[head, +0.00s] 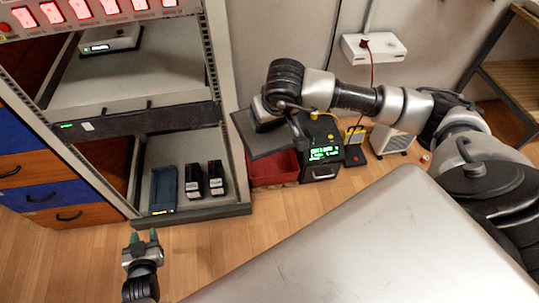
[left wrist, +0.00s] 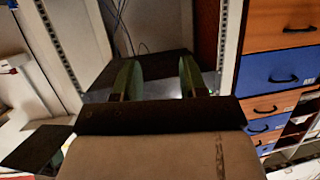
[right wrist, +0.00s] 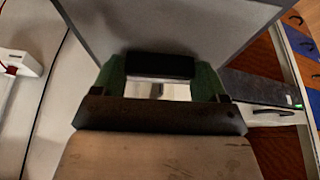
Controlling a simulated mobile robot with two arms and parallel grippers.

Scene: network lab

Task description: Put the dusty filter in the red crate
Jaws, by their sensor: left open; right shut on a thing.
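My right gripper (head: 272,118) is shut on the dusty filter (head: 262,141), a flat dark grey panel. In the right wrist view the filter (right wrist: 170,22) spreads out ahead of the fingers (right wrist: 160,80), which grip a dark handle-like piece on it. The red crate (head: 273,169) is on the floor beside the rack. The filter is held above it and hides part of it; the inside of the crate is mostly hidden. My left gripper (head: 145,238) is open and empty in front of the rack, and its fingers show apart in the left wrist view (left wrist: 158,80).
The rack (head: 132,118) stands left of the crate, with black units (head: 204,180) and a blue holder (head: 163,188) on its bottom shelf. A device with a green display (head: 322,155) stands close to the crate's right. A white heater-like box (head: 391,141) is further right.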

